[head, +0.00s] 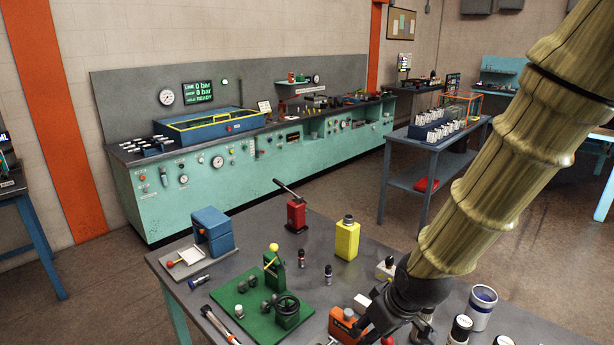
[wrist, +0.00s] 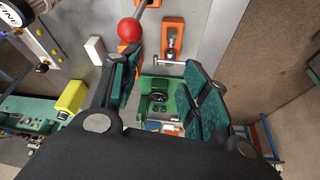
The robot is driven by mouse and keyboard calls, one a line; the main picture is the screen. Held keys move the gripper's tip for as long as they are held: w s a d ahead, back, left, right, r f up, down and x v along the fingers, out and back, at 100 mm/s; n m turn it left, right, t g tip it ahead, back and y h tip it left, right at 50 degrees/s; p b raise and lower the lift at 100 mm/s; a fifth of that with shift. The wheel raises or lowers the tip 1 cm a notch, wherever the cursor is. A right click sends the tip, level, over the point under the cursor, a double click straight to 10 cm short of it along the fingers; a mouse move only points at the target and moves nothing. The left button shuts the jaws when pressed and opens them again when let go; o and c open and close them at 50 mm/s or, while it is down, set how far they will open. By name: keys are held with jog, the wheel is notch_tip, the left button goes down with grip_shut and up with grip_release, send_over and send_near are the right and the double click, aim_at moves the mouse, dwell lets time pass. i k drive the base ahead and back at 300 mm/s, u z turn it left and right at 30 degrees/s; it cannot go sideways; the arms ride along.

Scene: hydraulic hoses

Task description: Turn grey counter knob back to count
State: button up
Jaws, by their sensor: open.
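My gripper (head: 364,328) is low over the front of the grey workbench in the head view, beside an orange block (head: 342,323). A small grey round part shows on top of that block; I cannot tell whether it is the counter knob. In the wrist view my gripper's fingers (wrist: 165,92) are apart with nothing held between them. A red ball (wrist: 130,30) on a grey rod is close to the left finger. An orange fixture (wrist: 172,40) with a metal part lies beyond the fingers. No counter digits are readable.
A green plate with a handwheel (head: 287,305) stands left of my gripper. A yellow can (head: 347,240), a red hand pump (head: 296,212) and a blue block (head: 212,230) stand farther back. White-topped jars (head: 461,328) crowd the right. Some bare bench (head: 320,260) shows between them.

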aim_at(348, 313)
jog(key=u, duration=0.05)
jog(key=k, duration=1.1)
